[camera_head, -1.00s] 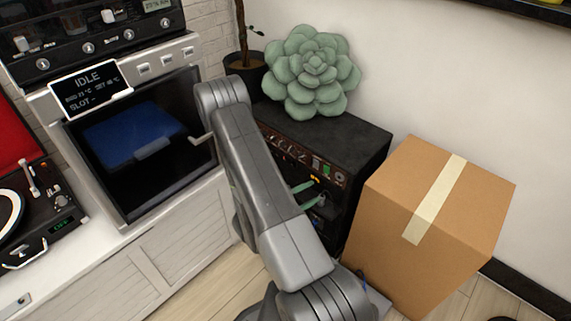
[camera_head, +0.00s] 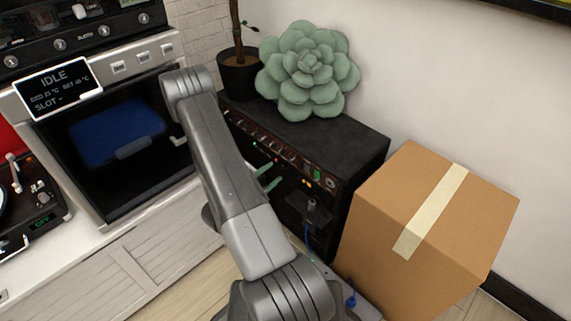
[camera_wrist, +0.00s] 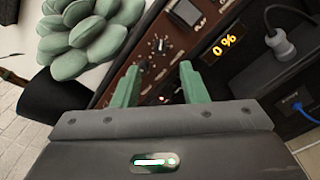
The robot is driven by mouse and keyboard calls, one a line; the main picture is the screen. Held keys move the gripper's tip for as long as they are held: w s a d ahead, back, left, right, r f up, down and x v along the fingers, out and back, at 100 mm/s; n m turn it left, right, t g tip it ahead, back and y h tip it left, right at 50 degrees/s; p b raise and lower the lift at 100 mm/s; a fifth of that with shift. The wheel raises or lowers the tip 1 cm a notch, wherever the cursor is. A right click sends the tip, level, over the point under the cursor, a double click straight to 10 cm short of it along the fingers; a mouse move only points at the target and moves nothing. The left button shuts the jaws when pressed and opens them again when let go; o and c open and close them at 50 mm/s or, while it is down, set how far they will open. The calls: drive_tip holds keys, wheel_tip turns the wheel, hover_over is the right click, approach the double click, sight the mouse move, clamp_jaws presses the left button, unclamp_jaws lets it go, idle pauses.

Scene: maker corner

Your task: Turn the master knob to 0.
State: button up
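The black amplifier (camera_head: 350,145) stands against the wall with a row of knobs along its brown front panel (camera_head: 290,155). In the wrist view, a knob (camera_wrist: 160,44) with a pale pointer and scale marks sits on the brown panel beyond the fingers; I cannot read which knob is the master.
A succulent (camera_head: 308,70) sits on top. A cardboard box (camera_head: 420,230) stands close on the right, an oven-like machine (camera_head: 130,135) on the left.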

sight(289, 160)
drive_tip(key=x, duration=0.7)
drive_tip(key=shift+w+d+b, duration=0.15)
drive_tip(key=shift+b, duration=0.25)
clamp_jaws()
